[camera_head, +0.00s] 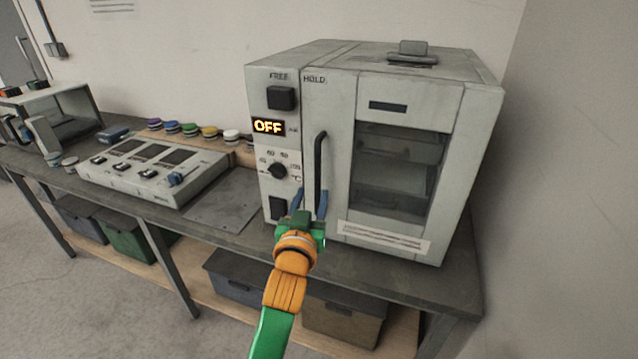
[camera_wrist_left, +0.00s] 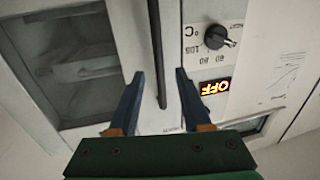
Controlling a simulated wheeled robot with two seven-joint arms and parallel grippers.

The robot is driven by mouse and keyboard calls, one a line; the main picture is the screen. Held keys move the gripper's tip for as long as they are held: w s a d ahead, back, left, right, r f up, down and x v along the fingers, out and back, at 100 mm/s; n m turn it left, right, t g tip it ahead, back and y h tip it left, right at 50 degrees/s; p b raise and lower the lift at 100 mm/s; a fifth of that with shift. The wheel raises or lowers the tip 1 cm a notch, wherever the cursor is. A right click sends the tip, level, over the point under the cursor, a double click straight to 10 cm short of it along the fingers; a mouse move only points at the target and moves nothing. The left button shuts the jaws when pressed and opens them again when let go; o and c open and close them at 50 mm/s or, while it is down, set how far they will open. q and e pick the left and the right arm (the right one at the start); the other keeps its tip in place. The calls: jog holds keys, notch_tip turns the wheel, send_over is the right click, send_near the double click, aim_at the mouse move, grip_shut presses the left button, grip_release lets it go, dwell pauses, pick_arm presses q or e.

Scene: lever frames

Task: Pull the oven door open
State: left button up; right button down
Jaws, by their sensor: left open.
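The oven (camera_head: 475,150) is a light grey box on the bench, and its door (camera_head: 340,110) with a dark window looks shut. The black vertical door handle (camera_head: 318,160) is on the door's left side; it also shows in the left wrist view (camera_wrist_left: 156,45). My left gripper (camera_head: 310,194) is open at the lower part of the handle. In the left wrist view its blue fingers (camera_wrist_left: 159,73) appear one on each side of the handle, with gaps on both sides. I cannot tell how deep the bar sits between them. My right gripper is not in view.
The oven's control panel has a lit OFF display (camera_head: 269,127) and a knob (camera_head: 278,171) left of the handle. A control box (camera_head: 150,170) and a row of coloured caps (camera_head: 190,130) stand further left. A wall (camera_head: 565,150) rises to the right. Bins (camera_head: 340,318) sit below.

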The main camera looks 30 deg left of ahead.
aim_at(317, 182)
pick_arm(q)
jog(key=p+x, duration=0.1)
jog(key=x, duration=0.6)
jog(key=shift+d, duration=0.1)
grip_shut()
dwell(1.2)
